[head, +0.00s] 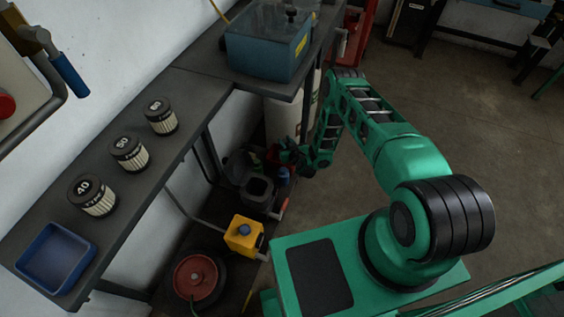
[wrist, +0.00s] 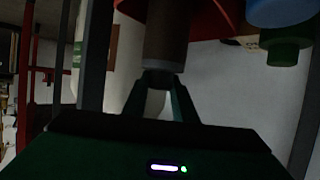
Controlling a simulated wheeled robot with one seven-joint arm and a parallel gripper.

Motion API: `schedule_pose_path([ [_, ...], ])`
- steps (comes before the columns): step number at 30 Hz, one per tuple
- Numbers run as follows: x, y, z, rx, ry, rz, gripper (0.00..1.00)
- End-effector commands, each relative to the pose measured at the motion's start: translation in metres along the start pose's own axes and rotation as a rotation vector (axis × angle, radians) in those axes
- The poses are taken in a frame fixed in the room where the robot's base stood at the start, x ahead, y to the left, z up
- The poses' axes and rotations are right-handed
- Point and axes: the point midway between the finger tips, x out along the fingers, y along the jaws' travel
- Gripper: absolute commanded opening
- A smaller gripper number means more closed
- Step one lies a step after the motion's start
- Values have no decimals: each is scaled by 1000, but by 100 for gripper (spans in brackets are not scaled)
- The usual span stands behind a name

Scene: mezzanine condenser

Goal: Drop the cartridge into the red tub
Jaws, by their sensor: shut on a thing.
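My gripper (head: 290,153) is low beside the bench in the head view, at the end of my green arm. In the wrist view my gripper (wrist: 157,82) is shut on the dark end of a brownish cylinder with a grey band, apparently the cartridge (wrist: 166,38). A red curved shape, apparently the red tub (wrist: 225,10), shows behind the cylinder at the top. In the head view a small red part of it (head: 272,154) shows just left of my gripper, mostly hidden. The held cylinder cannot be made out in the head view. I cannot tell whether it is over the tub.
Filter cartridges marked 40 (head: 94,196), 50 (head: 128,154) and 60 (head: 161,117) stand on the bench (head: 150,205), with a blue tray (head: 56,258) and a large blue bin (head: 268,45). A dark bucket (head: 257,192) and yellow can (head: 243,236) are below. Open floor lies right.

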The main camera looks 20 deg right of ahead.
Motion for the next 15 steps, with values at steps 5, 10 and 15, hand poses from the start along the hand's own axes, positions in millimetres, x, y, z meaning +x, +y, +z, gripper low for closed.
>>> schedule_pose_path([
  [5, 4, 1, 11, 0, 0, 1, 0],
  [10, 6, 2, 14, 0, 1, 2, 0],
  [15, 6, 2, 14, 1, 1, 2, 0],
])
